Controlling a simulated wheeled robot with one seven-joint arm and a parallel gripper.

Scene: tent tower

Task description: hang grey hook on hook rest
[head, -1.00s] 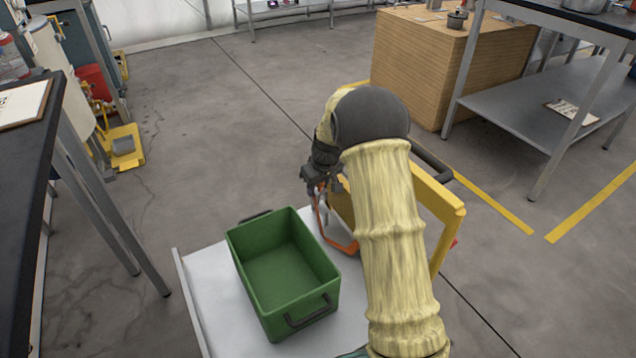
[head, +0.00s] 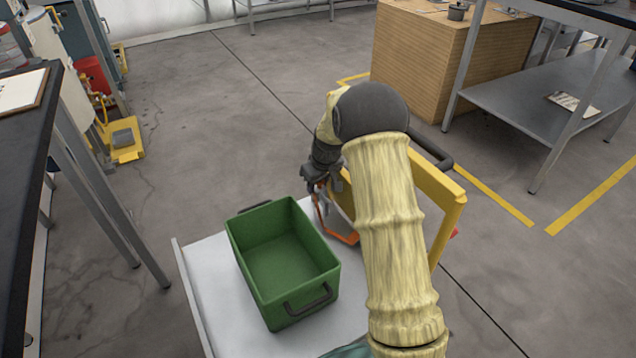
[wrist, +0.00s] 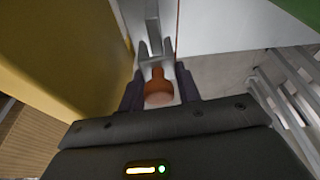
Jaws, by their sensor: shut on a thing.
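In the wrist view my gripper (wrist: 160,92) is shut on a narrow piece with a rounded orange-brown end (wrist: 158,92) and a forked grey part (wrist: 152,45) beyond it. I take this to be the grey hook; its full shape is hidden. In the head view my gripper (head: 318,180) is just above and behind the right side of the green bin, mostly covered by my wrist. An orange-edged thing (head: 347,238) shows below it, partly behind my arm. I cannot make out the hook rest for certain in either view.
A green bin (head: 270,216), empty, stands on a pale tray top (head: 205,270). A yellow frame (head: 450,215) rises right of my arm. A dark bench (head: 30,150) is at the left. A wooden crate (head: 415,60) and metal table (head: 520,100) stand behind. The middle floor is clear.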

